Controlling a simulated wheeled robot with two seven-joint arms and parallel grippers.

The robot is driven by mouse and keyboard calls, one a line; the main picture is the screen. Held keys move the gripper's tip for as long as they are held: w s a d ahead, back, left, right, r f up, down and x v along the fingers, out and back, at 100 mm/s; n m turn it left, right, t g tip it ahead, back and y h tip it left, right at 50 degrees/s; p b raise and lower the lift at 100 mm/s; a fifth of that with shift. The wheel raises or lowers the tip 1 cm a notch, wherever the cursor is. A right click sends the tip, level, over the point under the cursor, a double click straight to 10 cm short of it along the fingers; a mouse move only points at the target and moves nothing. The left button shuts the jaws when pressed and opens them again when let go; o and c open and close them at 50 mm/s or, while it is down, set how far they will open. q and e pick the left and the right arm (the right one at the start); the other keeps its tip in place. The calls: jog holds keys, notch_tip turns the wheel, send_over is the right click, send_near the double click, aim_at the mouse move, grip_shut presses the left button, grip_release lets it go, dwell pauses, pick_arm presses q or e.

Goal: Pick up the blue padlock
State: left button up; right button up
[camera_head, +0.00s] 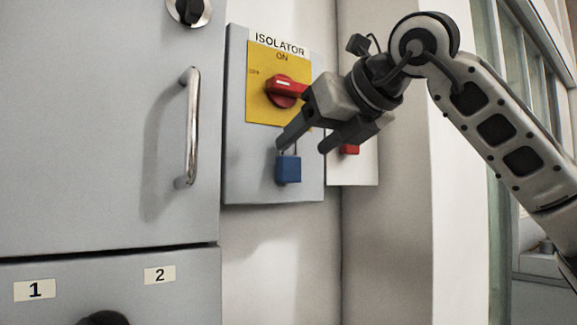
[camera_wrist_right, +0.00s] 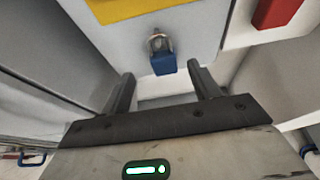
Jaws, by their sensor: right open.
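The blue padlock (camera_head: 288,170) hangs by its shackle on the grey isolator panel (camera_head: 235,150), below the yellow plate with the red rotary switch (camera_head: 285,90). In the wrist view the padlock (camera_wrist_right: 163,64) sits ahead of my right gripper, between the lines of its two fingers. My right gripper (camera_head: 302,145) is open and empty, with its fingers pointing down and left toward the padlock. In the wrist view the fingertips (camera_wrist_right: 160,72) stand apart on either side, and I see no contact with the padlock. My left gripper is out of view.
A red block (camera_head: 349,149) on a white panel (camera_head: 358,172) is just right of the isolator. A grey cabinet door with a long metal handle (camera_head: 192,125) stands at the left. Labels 1 (camera_head: 35,290) and 2 (camera_head: 160,275) are below. The wall below the isolator is clear.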

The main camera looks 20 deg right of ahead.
aim_at(294, 152)
jog(key=x, duration=0.3)
jog(key=p+x, duration=0.1)
jog(key=x, duration=0.1)
jog(key=shift+w+d+r, duration=0.1)
jog(key=shift+w+r, duration=0.15)
jog(key=shift+w, duration=0.05)
jog(key=c, duration=1.1)
